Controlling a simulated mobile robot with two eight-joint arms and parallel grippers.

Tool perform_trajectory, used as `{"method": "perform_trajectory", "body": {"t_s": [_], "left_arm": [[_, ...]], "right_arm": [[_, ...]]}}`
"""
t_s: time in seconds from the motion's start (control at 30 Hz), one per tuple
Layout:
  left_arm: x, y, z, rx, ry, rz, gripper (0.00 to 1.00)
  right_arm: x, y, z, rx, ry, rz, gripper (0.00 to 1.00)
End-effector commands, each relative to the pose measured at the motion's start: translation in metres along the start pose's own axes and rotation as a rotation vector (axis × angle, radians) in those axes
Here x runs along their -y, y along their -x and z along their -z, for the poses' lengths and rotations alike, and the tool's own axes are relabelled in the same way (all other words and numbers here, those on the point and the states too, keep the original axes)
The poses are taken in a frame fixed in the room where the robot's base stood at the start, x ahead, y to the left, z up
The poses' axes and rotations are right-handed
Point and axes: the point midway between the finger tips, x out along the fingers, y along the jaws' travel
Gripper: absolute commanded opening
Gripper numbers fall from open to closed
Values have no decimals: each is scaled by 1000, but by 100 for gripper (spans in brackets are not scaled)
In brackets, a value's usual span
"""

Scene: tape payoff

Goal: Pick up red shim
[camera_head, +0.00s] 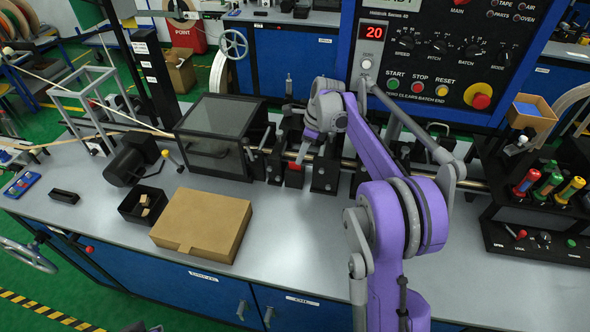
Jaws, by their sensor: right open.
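A small red piece, which looks like the red shim (294,178), shows low between black blocks on the machine's rail, in the middle of the bench. It is partly hidden by the blocks and by my right gripper. My purple right arm reaches in from the bottom. Its right gripper (305,150) points down just above the red piece, near the black blocks. The gripper is open, and I see nothing held in it. Whether its fingertips touch anything is too small to tell. My left gripper is not in view.
A dark clear-sided box (222,130) stands left of the blocks. A cardboard box (203,222) and a black bin (130,211) sit at the front left. A control panel (440,50) rises behind. A tool rack (545,215) stands at right. The bench front centre is clear.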

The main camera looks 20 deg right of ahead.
Motion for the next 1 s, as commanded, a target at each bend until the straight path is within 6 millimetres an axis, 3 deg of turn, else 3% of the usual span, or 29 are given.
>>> {"method": "perform_trajectory", "body": {"t_s": [0.3,0.57,0.8,1.0], "left_arm": [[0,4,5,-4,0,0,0],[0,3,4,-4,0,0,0],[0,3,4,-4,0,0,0],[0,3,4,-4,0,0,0]], "right_arm": [[2,-42,-7,0,2,1,40],[2,-46,-6,0,1,1,40],[2,-46,-6,0,1,1,1],[2,-46,-6,0,1,1,0]]}}
